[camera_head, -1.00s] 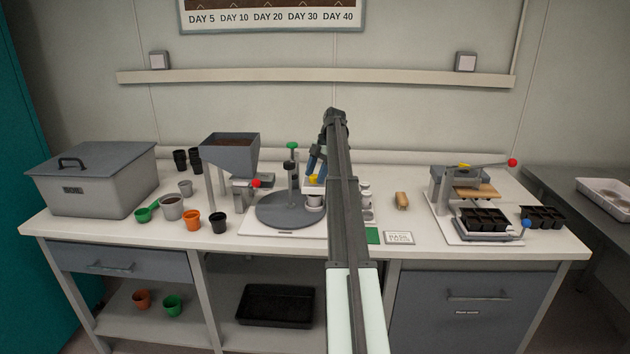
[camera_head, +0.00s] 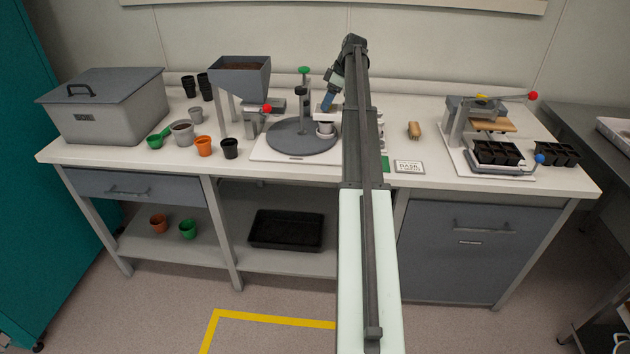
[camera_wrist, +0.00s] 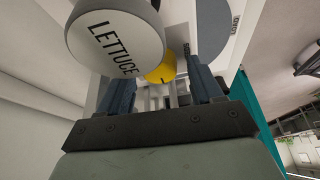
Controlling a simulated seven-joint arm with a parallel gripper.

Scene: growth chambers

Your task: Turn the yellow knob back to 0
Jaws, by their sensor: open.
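The yellow knob (camera_wrist: 160,69) shows in the wrist view between the ends of my gripper's two blue fingers, partly covered by a white cylinder marked LETTUCE (camera_wrist: 118,38). A small dark mark shows on the knob, but I cannot read any scale or a 0. My gripper (camera_wrist: 158,83) is open, a finger on each side of the knob; I cannot tell whether either touches it. In the head view my gripper (camera_head: 327,98) points down at the seeding station, beside the round grey turntable (camera_head: 290,138). The knob cannot be made out there.
A grey hopper (camera_head: 240,78) and a post with a green top (camera_head: 304,71) stand left of my gripper. A small pot (camera_head: 325,129) sits just below it. My arm hides part of the bench. A press with a red-ended lever (camera_head: 532,95) stands farther right.

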